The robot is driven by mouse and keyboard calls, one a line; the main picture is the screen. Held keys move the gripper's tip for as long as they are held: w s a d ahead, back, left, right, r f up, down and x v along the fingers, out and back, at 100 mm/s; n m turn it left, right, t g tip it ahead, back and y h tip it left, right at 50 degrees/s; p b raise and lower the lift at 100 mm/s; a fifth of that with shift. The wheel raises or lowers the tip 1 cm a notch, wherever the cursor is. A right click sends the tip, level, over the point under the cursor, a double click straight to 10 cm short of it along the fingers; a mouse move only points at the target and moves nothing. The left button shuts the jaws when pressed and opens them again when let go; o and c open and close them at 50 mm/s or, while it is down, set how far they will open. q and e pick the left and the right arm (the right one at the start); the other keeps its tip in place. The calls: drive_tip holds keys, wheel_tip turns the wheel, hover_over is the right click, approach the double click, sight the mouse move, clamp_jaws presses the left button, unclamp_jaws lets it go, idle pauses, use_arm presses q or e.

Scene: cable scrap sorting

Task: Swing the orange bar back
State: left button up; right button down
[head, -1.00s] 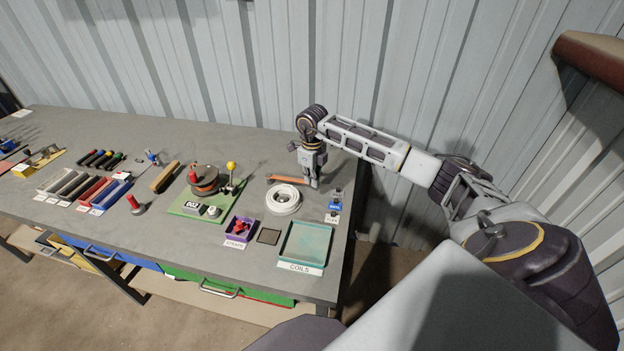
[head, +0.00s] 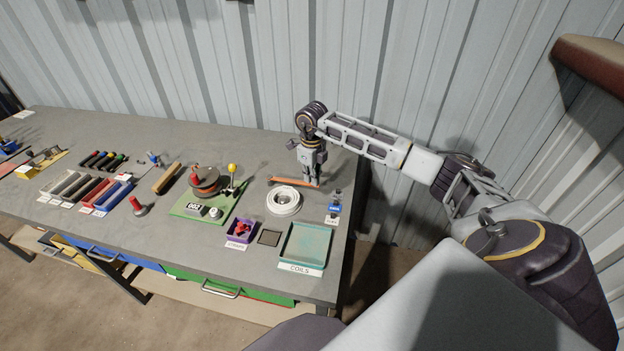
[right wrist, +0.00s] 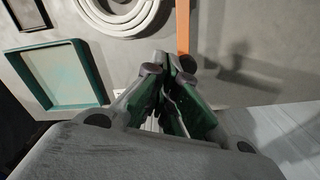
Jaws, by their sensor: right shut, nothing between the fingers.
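The orange bar (head: 290,182) lies low over the grey bench, just behind the white round coil ring (head: 284,200). Its right end is at the fingertips of my right gripper (head: 316,181). The gripper points down, shut and empty. In the right wrist view the bar (right wrist: 183,22) runs down from the top edge and ends beside the shut fingertips (right wrist: 162,62). I cannot tell whether they touch it. The white ring (right wrist: 118,10) shows left of the bar there. My left gripper is not in view.
The teal COILS tray (head: 281,251) and purple tray (head: 228,231) stand in front of the ring. A small blue-labelled part (head: 335,208) is to the right. A green board (head: 193,205) with a reel is left. The bench behind the bar is clear.

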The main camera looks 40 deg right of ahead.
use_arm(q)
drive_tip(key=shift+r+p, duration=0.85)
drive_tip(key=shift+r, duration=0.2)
use_arm(e)
drive_tip(key=shift+r, duration=1.8)
